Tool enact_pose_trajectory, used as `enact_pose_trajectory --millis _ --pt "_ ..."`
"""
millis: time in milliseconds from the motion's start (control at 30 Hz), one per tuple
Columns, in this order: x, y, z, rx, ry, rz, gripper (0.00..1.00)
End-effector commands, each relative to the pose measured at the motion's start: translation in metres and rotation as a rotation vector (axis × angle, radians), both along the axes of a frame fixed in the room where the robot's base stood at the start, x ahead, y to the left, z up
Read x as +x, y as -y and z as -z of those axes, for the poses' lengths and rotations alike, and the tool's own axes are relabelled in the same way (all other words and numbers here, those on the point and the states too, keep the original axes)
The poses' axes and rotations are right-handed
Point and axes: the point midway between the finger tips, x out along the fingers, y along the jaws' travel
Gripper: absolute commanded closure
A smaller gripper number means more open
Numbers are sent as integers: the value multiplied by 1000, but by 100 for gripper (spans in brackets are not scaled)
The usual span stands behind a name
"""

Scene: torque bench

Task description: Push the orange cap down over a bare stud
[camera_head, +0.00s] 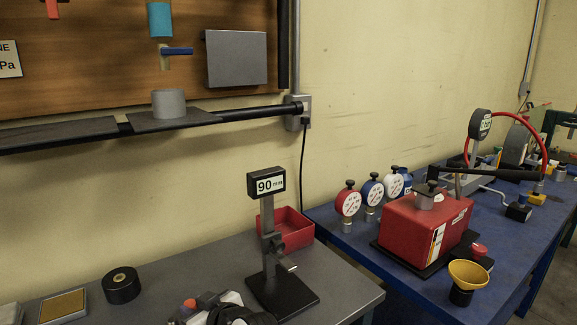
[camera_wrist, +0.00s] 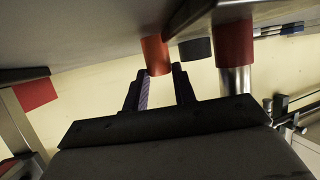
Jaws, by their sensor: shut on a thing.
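The orange cap (camera_wrist: 155,55) is at the fingertips of my gripper (camera_wrist: 158,75) in the wrist view, and the jaws are shut on it. In the head view, the cap (camera_head: 189,304) shows as a small orange-red piece at the bottom edge, beside the white and black parts of my gripper. Those parts hide much of the bench there. I cannot make out a bare stud for certain in either view. In the wrist view, a red cylinder on a silver post (camera_wrist: 235,80) stands to the right of the cap, apart from it.
A black roll (camera_head: 121,286) and a yellow-topped block (camera_head: 63,305) are to the left. The blue bench on the right holds a red machine (camera_head: 412,232).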

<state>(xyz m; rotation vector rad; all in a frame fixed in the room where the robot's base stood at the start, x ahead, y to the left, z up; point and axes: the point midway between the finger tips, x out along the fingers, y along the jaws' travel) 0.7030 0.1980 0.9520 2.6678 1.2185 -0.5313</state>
Motion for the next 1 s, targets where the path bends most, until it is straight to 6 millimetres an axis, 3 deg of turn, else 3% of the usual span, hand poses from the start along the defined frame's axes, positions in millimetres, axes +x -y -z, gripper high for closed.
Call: enact_pose_trajectory --millis 567,1000 --pt "0 0 -1 0 0 0 98" --pt "0 0 -34 0 0 0 98"
